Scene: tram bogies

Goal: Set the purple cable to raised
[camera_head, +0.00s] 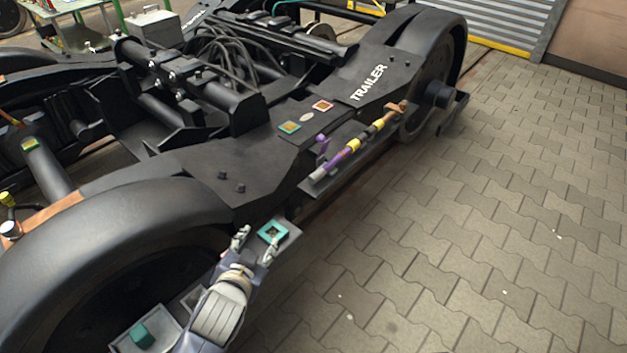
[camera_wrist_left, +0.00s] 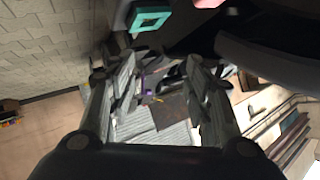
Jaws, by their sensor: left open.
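The purple cable (camera_head: 336,160) lies along the side of the black bogie in the head view, with yellow bands and a copper-coloured far end. A small purple upright piece (camera_head: 322,143) stands just beside it on the frame. My left gripper (camera_head: 256,245) is open and empty, nearer than the cable and apart from it, next to a teal square frame (camera_head: 273,233). In the left wrist view the open fingers (camera_wrist_left: 165,75) frame a blurred background, with a tiny purple patch between them that I cannot identify. The teal frame (camera_wrist_left: 151,20) shows above the fingers. My right gripper is not in view.
The black bogie (camera_head: 150,195) marked TRAILER fills the left and middle. Its near wheel cover (camera_head: 110,225) bulges beside my left arm. A grey tray (camera_head: 118,345) with a teal block (camera_head: 142,335) is at the bottom left. Paved floor (camera_head: 480,210) on the right is clear.

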